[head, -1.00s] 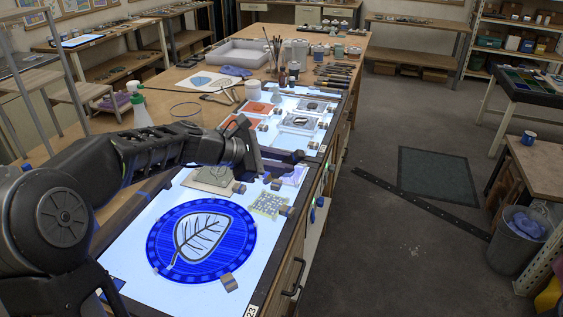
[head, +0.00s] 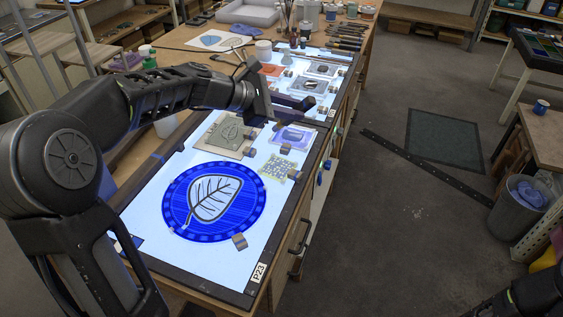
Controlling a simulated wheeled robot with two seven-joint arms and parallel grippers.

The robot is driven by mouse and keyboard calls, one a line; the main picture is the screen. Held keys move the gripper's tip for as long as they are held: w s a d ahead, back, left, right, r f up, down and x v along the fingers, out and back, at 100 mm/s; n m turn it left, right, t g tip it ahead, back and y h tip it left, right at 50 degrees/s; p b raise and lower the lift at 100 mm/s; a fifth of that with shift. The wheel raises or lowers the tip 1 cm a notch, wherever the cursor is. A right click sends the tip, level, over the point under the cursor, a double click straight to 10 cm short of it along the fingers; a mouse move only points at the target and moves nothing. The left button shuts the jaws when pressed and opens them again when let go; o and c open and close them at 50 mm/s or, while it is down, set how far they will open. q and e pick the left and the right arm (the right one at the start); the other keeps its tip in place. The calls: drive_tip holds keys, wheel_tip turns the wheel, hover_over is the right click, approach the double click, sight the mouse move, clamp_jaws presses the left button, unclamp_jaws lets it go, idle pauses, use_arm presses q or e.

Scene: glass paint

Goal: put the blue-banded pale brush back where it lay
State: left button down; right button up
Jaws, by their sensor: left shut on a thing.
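My left gripper (head: 294,104) is over the far half of the light table (head: 140,205), in front of the clear-framed glass pieces. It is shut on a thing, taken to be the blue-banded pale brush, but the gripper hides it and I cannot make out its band. Several brushes and tools (head: 345,42) lie in a row on the bench's far right side, beyond my gripper. I cannot pick out a blue-banded one or a clear gap among them.
A blue glass disc with a leaf (head: 239,211) lies on the near light table. A leaf-patterned tile (head: 228,136), a violet piece (head: 292,137) and a small grid piece (head: 278,168) lie behind it. A white jar (head: 264,50) and upright brushes stand farther back.

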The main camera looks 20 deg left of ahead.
use_arm(q)
drive_tip(key=shift+r, duration=2.05)
drive_tip(key=m+g+y, duration=0.1)
drive_tip(key=g+y, duration=0.1)
drive_tip(key=g, duration=0.1)
drive_tip(key=shift+d, duration=0.1)
drive_tip(key=shift+m, duration=0.3)
